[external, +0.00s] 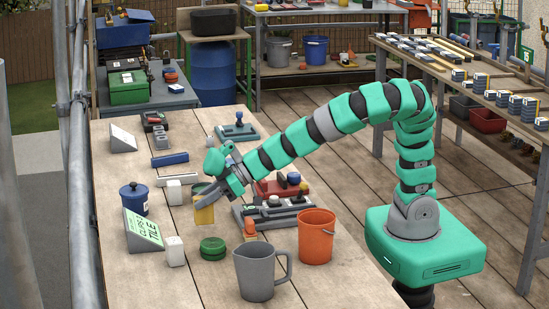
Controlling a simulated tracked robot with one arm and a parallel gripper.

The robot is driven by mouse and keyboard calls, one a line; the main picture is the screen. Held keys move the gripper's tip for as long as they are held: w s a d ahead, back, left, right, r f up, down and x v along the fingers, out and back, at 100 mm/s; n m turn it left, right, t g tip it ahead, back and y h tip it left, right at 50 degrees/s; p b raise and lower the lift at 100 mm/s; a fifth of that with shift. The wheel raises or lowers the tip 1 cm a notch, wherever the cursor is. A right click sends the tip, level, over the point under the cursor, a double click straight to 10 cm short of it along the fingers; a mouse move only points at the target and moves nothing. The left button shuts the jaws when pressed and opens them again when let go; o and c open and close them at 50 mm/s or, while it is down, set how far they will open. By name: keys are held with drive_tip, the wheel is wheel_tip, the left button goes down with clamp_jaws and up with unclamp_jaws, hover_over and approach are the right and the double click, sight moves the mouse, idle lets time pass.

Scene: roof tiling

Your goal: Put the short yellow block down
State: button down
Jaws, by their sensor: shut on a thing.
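The short yellow block (204,213) is upright in my gripper (203,193), near the middle of the wooden workbench. My gripper is shut on its upper part, and dark finger parts cover some of it. I cannot tell whether the block's lower end touches the bench or hangs just above it. My green and grey arm reaches in from the right.
A green round tin (213,248), a white block (175,251) and a sign reading "TILE" (143,231) are close by. A grey jug (260,272) and an orange bucket (316,237) stand at the front right. A blue bar (169,159) lies farther back.

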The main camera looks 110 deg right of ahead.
sight(205, 223)
drive_tip(key=shift+f+b, duration=0.95)
drive_tip(key=shift+f, duration=0.85)
drive_tip(key=shift+f, duration=0.1)
drive_tip(key=c, duration=1.2)
unclamp_jaws()
drive_tip(key=shift+c, duration=0.2)
drive_tip(key=shift+r, duration=0.2)
drive_tip(key=p+v, duration=0.2)
drive_tip(key=v, duration=1)
drive_tip(key=shift+f, duration=0.1)
